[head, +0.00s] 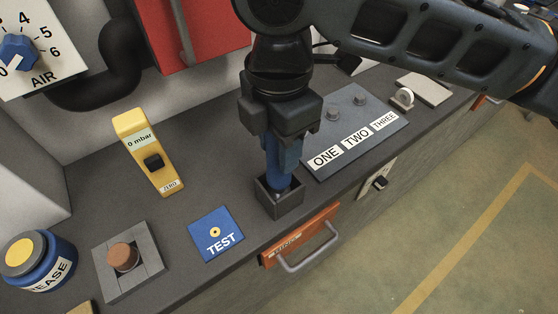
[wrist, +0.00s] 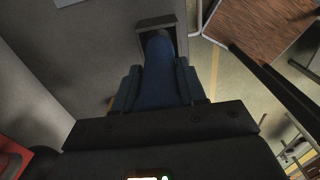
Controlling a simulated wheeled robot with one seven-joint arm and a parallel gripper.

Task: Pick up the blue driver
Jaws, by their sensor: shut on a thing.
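The blue driver (head: 271,178) stands upright in a small dark square holder (head: 279,204) near the front edge of the counter. My gripper (head: 284,150) points down from above and is shut on the driver's handle. The driver's lower end is inside the holder and hidden by its walls. In the wrist view the blue driver (wrist: 162,75) lies between my two fingers, with the holder (wrist: 158,22) beyond it.
A grey panel marked ONE, TWO, THREE (head: 350,130) lies close to the right. A blue TEST plate (head: 216,234), a brown button (head: 123,257) and a yellow gauge (head: 148,150) are to the left. An orange drawer (head: 302,236) with a handle is below the front edge.

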